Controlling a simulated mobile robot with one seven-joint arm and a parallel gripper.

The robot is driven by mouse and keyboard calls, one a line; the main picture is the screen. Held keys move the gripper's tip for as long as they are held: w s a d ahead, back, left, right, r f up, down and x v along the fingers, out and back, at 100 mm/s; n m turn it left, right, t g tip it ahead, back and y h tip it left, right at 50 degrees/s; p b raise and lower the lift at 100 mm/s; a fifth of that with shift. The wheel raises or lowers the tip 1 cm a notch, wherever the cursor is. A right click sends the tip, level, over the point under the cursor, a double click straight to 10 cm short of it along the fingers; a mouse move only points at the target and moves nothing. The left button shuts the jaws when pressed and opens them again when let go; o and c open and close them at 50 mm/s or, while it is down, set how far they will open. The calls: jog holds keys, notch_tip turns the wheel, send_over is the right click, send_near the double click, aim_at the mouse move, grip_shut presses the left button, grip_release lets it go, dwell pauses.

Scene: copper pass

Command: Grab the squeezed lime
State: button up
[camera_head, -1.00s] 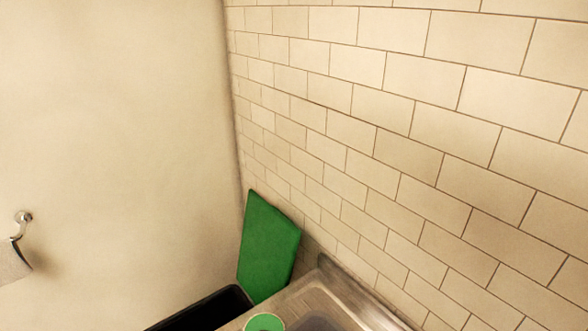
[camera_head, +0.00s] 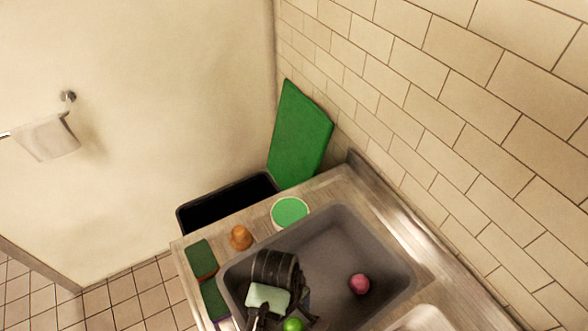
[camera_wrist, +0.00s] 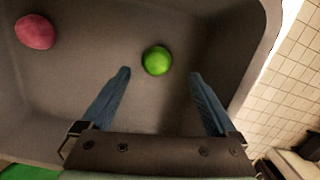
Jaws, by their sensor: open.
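The squeezed lime is most likely the bright green round thing (camera_wrist: 157,60) on the grey floor of the sink basin in the wrist view. In the head view the green thing (camera_head: 293,325) is cut by the bottom edge, beside my arm. I cannot see a squeezed or cut face on it. My gripper (camera_wrist: 160,75) is open, its two blue fingers spread on either side of the lime's near side, with nothing between them that I can tell is touched. In the head view my arm hides the fingers.
A pink-red round thing (camera_head: 359,284) lies in the sink basin (camera_head: 330,240); it also shows in the wrist view (camera_wrist: 36,31). On the counter stand a green-topped round tub (camera_head: 290,212), an orange-brown object (camera_head: 240,237) and green sponges (camera_head: 201,258). A green board (camera_head: 300,135) leans on the wall.

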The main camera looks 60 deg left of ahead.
aim_at(294, 325)
jog(key=shift+w+d+f+p, duration=0.15)
jog(key=shift+f+p, duration=0.1)
jog(key=shift+f, duration=0.9)
jog(key=shift+w+d+f+p, duration=0.1)
jog(key=shift+w+f+p, duration=0.1)
jog(key=shift+f, duration=0.95)
jog(key=c, duration=1.4)
jog(key=shift+r, duration=0.1)
